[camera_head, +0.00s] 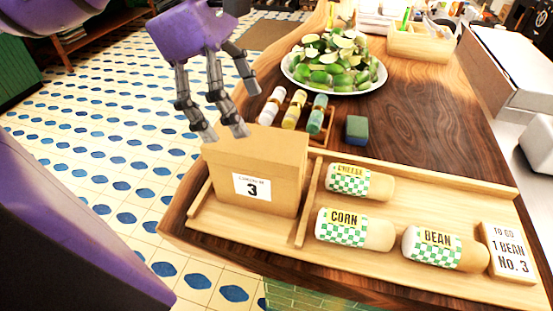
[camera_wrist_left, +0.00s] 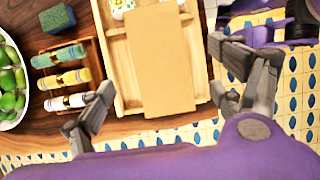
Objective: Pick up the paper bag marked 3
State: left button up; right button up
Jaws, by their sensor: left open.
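The paper bag marked 3 (camera_head: 275,155) is a brown, box-shaped bag with a white label on its front. It stands upright in the left compartment of a wooden tray (camera_head: 400,172). My left gripper (camera_head: 224,122) is open, with its grey fingers spread above the bag's left and back part. In the left wrist view the bag's plain brown top (camera_wrist_left: 160,65) lies between the spread fingers (camera_wrist_left: 160,85), and nothing is held. I cannot tell whether a fingertip touches the bag. My right gripper is not in view.
Cylinders labelled CHEESE (camera_head: 360,183), CORN (camera_head: 352,230) and BEAN (camera_head: 443,248) lie in the tray's right part, beside a TO GO sign (camera_head: 511,252). Behind the bag are three bottles (camera_head: 295,110) in a rack, a green-blue block (camera_head: 357,130) and a lime plate (camera_head: 335,70).

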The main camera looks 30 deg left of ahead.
aim_at(255, 140)
pick_arm(q)
jog(key=shift+w+d+f, duration=0.25)
jog(key=shift+w+f, duration=0.3)
jog(key=shift+f, duration=0.15)
jog(key=shift+s+d+f, duration=0.2)
jog(key=shift+s+f, duration=0.15)
jog(key=shift+f, duration=0.3)
jog(key=shift+s+d+f, duration=0.2)
jog(key=shift+s+f, duration=0.1)
jog(key=shift+f, duration=0.3)
jog(key=x, duration=0.1)
jog(key=b+x, duration=0.1)
jog(key=x, duration=0.1)
jog(key=shift+w+a, duration=0.2)
jog(key=shift+w+d+f, duration=0.1)
jog(key=shift+d+f, duration=0.05)
jog(key=shift+f, duration=0.2)
jog(key=shift+d, duration=0.1)
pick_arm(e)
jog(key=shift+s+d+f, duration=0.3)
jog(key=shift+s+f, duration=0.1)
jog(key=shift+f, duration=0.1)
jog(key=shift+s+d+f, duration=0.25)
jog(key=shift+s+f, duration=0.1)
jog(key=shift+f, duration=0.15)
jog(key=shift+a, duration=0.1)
